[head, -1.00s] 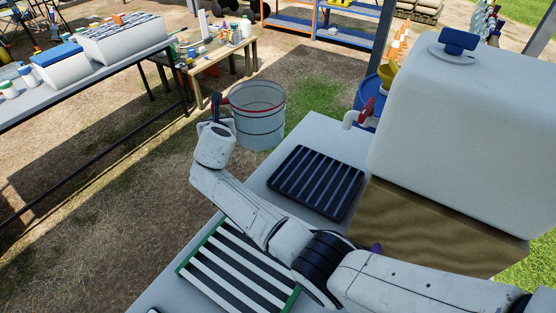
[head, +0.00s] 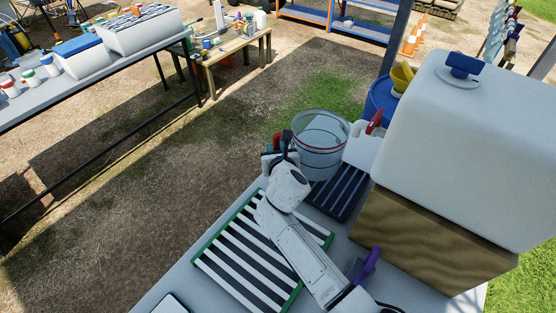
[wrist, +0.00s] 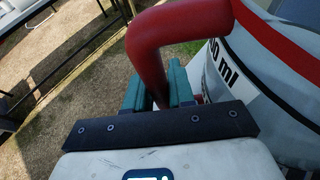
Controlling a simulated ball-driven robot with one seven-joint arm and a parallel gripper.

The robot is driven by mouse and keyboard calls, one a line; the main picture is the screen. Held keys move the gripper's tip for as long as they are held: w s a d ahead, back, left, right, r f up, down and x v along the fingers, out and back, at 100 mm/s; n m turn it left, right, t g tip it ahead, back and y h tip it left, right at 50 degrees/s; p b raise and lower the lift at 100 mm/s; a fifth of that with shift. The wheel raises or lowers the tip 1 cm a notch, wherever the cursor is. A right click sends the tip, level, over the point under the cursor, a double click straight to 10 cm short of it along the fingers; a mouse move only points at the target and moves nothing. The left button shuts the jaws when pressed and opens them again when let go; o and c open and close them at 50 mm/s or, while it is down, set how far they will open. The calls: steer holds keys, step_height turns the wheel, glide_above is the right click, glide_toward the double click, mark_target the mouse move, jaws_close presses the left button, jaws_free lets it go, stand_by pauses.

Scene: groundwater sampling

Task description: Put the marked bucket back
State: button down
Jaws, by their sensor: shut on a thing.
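The bucket looks upright, in front of the tap and over the far part of the black slatted rack (head: 345,193). I cannot tell whether it touches the rack. In the wrist view, the green fingers of my gripper (wrist: 160,90) are around the red handle (wrist: 178,32), and the bucket wall (wrist: 275,90) shows printed "ml" markings at right.
A large white tank (head: 470,150) stands on a wooden block (head: 420,235) at right, with a red-levered tap (head: 375,122) beside the bucket. A green-edged striped rack (head: 225,262) lies nearer on the bench. A blue barrel (head: 384,98) stands behind. Open ground lies left.

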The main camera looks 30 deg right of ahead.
step_height(320, 180, down, 4)
steer(key=shift+r+b, duration=0.15)
steer(key=shift+b, duration=0.4)
steer(key=shift+s+d+f, duration=0.1)
steer(key=shift+s+f, duration=0.2)
steer(key=shift+f, duration=0.15)
steer(key=c, duration=1)
jaws_free()
steer(key=shift+o, duration=0.2)
steer(key=shift+s, duration=0.1)
steer(key=p+v, duration=0.1)
steer(key=v, duration=1.1)
